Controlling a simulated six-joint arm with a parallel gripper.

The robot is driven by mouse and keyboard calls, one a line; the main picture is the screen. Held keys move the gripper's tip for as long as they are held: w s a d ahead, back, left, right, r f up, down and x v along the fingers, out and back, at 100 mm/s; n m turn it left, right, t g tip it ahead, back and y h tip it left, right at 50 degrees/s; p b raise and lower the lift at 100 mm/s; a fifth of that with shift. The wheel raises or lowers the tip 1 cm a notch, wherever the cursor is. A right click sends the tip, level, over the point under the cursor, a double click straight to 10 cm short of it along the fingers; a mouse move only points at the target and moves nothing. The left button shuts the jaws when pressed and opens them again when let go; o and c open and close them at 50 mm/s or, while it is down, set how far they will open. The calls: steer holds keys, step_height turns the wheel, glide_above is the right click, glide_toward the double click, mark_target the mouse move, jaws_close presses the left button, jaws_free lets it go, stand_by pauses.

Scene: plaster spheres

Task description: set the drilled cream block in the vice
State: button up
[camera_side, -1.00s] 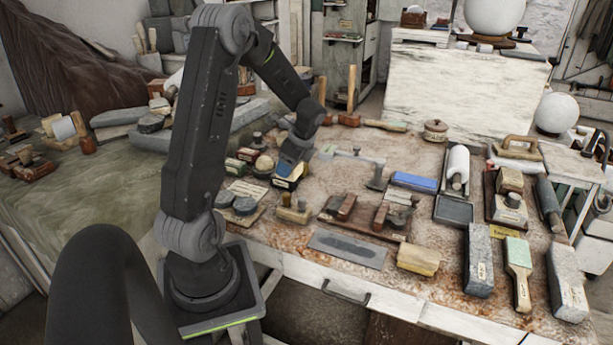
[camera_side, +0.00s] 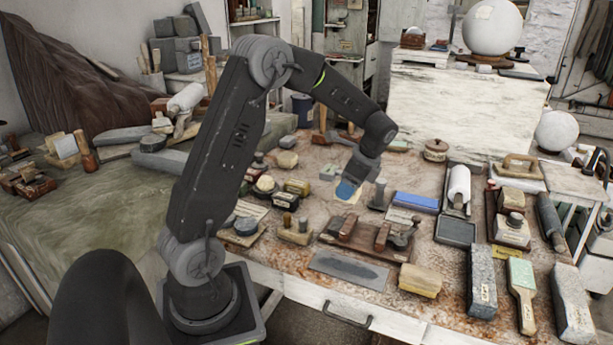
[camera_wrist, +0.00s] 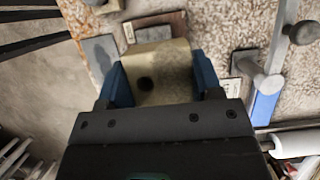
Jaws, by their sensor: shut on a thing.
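The drilled cream block (camera_wrist: 165,88) is between the two blue fingers of my gripper (camera_wrist: 163,84) in the wrist view, with its dark round hole facing the camera. In the side view my gripper (camera_side: 347,191) is shut on it, and only a small pale part of the block (camera_side: 354,197) shows by the fingers. What looks like the vice, a wooden base with two upright brown jaws (camera_side: 382,236) and a dark screw end, stands on the bench in front of my gripper. The block appears above the bench, apart from the vice; its exact height cannot be told.
A dark post on a small base (camera_side: 378,193) and a blue bar (camera_side: 415,203) lie close on the right. A flat grey plate (camera_side: 348,270) and a yellowish block (camera_side: 420,281) lie at the front edge. Several small blocks and tins crowd the left.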

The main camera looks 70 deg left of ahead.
glide_above(360, 235)
steer(key=w+d, duration=0.1)
stand_by(0.3)
steer(key=shift+f, duration=2.8)
steer(key=shift+f, duration=2.15)
steer(key=o, duration=1.2)
steer(key=shift+r, duration=2)
